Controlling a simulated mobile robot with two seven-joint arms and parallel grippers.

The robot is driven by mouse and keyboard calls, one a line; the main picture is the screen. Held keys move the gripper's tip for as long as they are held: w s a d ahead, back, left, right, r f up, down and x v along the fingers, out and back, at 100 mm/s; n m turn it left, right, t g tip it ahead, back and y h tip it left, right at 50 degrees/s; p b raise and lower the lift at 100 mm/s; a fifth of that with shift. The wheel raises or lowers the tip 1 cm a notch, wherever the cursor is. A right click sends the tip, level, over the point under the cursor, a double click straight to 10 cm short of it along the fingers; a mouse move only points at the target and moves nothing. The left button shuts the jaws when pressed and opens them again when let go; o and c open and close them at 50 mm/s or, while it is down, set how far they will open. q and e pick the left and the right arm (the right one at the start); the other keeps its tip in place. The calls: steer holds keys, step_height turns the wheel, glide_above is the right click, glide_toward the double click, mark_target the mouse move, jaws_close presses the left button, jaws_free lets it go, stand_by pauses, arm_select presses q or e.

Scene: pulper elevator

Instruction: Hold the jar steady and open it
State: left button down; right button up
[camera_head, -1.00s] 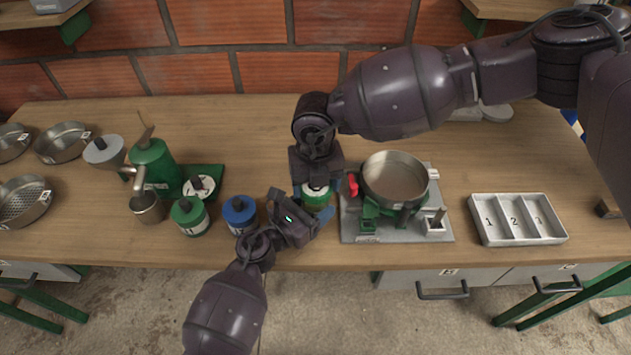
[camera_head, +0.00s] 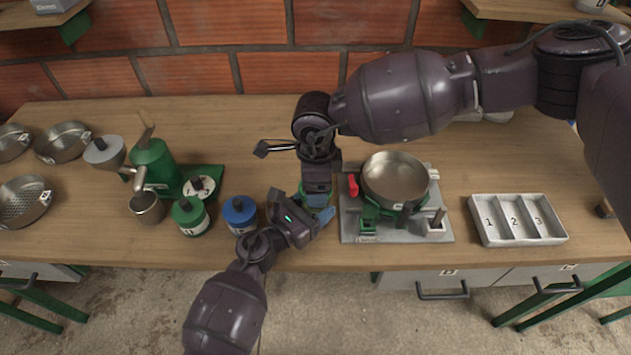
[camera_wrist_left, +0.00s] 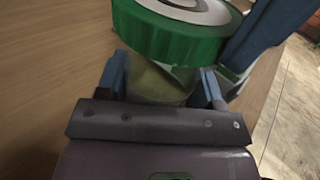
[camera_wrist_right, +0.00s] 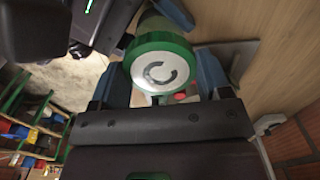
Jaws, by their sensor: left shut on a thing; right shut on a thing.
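The jar is a clear glass body (camera_wrist_left: 158,82) with a ribbed green lid (camera_wrist_left: 172,38) that has a pale disc on top. My left gripper (camera_wrist_left: 160,90) is shut around the jar's body below the lid. My right gripper (camera_wrist_right: 165,72) comes from above and is shut on the lid, one finger on each side. A dark letter C shows on the lid in the right wrist view (camera_wrist_right: 161,70). In the head view the grippers hide most of the jar, near the table's front edge. I cannot tell whether the lid is loose from the glass.
A blue-lidded jar (camera_head: 239,213) and a green-lidded jar (camera_head: 189,215) stand left of my left gripper. A green and grey machine with a metal pan (camera_head: 395,178) stands close on the right. A numbered tray (camera_head: 517,220) lies farther right, with bare table between.

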steer(key=n, duration=2.6)
steer(key=shift+r, duration=0.5)
steer(key=shift+r, duration=0.35)
steer(key=shift+r, duration=0.35)
